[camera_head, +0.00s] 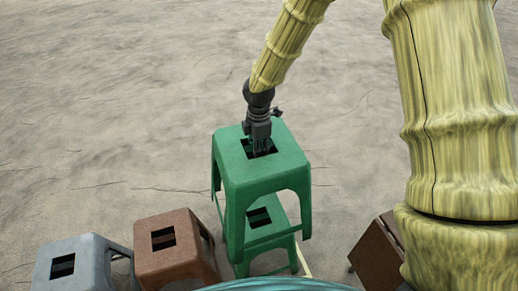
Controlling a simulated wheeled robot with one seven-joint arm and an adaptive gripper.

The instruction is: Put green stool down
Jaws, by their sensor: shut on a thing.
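A green stool (265,177) is in the middle of the head view, with a square hole in its seat. My gripper (262,149) reaches down into that hole and is shut on the stool. Its fingertips are partly hidden in the dark hole. A second green stool (270,241) shows below, between the legs of the held one. I cannot tell whether the two stools touch.
A brown stool (179,257) and a grey stool (83,279) stand at the lower left. A dark brown stool-like object (377,258) is at the lower right, partly hidden by my arm. The grey cracked floor (110,110) behind is clear.

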